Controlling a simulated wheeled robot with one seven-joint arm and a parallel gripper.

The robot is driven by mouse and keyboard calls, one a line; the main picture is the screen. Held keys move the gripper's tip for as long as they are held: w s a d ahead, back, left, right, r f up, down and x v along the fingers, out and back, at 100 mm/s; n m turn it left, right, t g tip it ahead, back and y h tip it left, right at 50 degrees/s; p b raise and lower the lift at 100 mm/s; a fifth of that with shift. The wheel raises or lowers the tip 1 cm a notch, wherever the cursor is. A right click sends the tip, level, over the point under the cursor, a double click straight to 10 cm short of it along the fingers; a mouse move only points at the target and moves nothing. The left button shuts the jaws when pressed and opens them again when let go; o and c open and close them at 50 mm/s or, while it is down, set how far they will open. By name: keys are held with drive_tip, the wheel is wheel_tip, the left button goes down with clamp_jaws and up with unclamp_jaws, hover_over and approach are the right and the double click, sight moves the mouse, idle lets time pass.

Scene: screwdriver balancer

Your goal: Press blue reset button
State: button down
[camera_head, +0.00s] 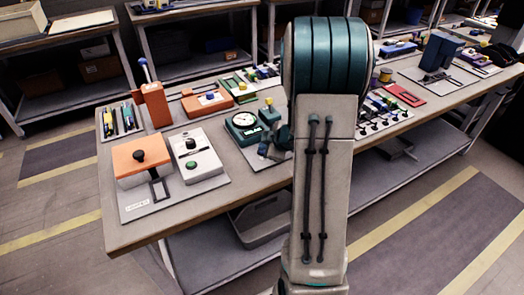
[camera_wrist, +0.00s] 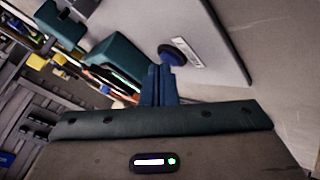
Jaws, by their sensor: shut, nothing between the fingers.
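A round dark blue button (camera_wrist: 178,50) shows in the wrist view on a light grey panel (camera_wrist: 207,30), beside a small white label with dark print. My gripper (camera_wrist: 161,66) has its two blue fingers together with nothing between them. The fingertips overlap the near edge of the button in the picture; I cannot tell whether they touch it. The button cannot be made out there.
The long bench (camera_head: 130,234) carries many devices. An orange box (camera_head: 140,162) with a black knob and a white box (camera_head: 194,158) stand at the left. A red frame (camera_head: 405,95) and a dark blue device (camera_head: 437,52) lie to the right. My arm hides the bench's middle.

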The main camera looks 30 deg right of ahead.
drive_tip(key=shift+f, duration=0.2)
drive_tip(key=shift+r, duration=0.1)
drive_tip(key=shift+r+p, duration=0.75)
drive_tip(key=shift+p, duration=0.15)
wheel_tip(320, 180, up, 5)
drive_tip(key=p, duration=0.5)
drive_tip(key=shift+d, duration=0.1)
idle(0.5)
